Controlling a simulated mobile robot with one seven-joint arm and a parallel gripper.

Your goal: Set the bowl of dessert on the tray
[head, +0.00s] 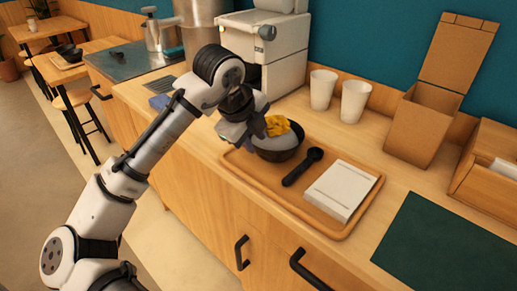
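The bowl of dessert (281,154) is dark, with white filling and a yellow topping. It is over the left back part of the wooden tray (251,172) and looks upright. I cannot tell whether its base touches the tray. My gripper (255,133) is at the bowl's left rim, with its dark fingers beside the yellow topping. The wrist and the view angle hide the fingertips, so I cannot tell whether they are closed on the rim.
A black spoon (302,167) and a white folded napkin (341,190) lie on the tray. Two white cups (338,95) stand behind. An open cardboard box (423,125), a wooden box (490,172) and a dark green mat (440,242) are to the right. A white machine (275,60) stands behind my gripper.

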